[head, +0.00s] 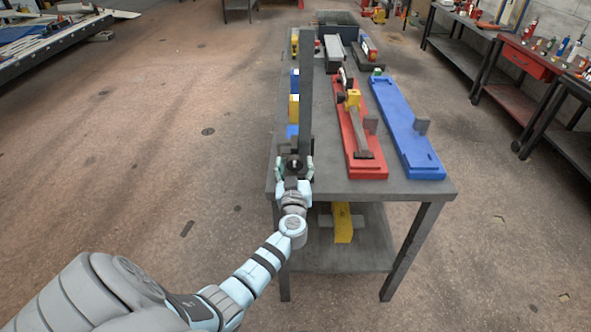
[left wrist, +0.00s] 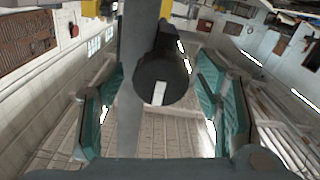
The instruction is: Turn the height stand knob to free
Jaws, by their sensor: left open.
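The height stand (head: 306,85) is a tall dark grey post at the near left end of the bench. Its knob (left wrist: 152,75) is a round black cylinder with a white mark on its face; the mark sits at the lower part of the face in the left wrist view. The post (left wrist: 133,40) rises behind the knob there. My left gripper (head: 295,168) is at the knob, with its teal fingers (left wrist: 158,100) open on either side of it. Gaps show between the fingers and the knob. My right gripper is in neither view.
The grey bench (head: 420,188) also carries a red fixture (head: 350,135) and a blue plate (head: 400,120) to the right of the stand. A yellow part (head: 343,222) is on the lower shelf. The floor left of the bench is clear.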

